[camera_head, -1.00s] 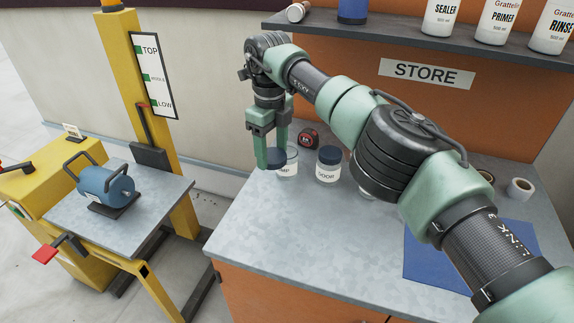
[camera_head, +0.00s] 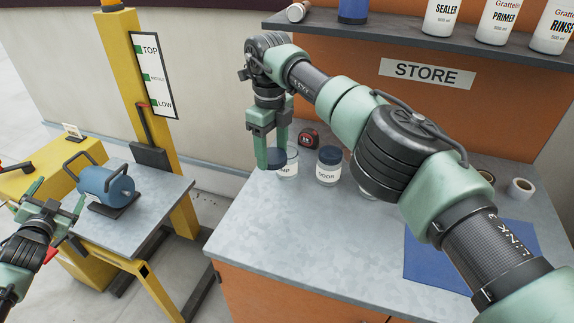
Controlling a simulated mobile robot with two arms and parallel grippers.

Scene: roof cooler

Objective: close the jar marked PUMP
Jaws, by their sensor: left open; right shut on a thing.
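A clear jar (camera_head: 289,171) stands on the grey bench top; the part of its white label that shows reads "MP". My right gripper (camera_head: 271,160) points down beside it and is shut on a dark blue lid (camera_head: 277,158). The lid overlaps the jar's upper left in the picture; I cannot tell whether they touch. The jar's mouth is partly hidden by the lid and fingers. My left gripper (camera_head: 60,196) is open and empty at the far left, in front of the yellow lift.
A second jar (camera_head: 328,172) with a dark lid stands just right of the first. A tape measure (camera_head: 309,139) lies behind them. A blue motor-like unit (camera_head: 105,185) rests on the lift's platform (camera_head: 150,215). The bench's front left (camera_head: 270,235) is clear.

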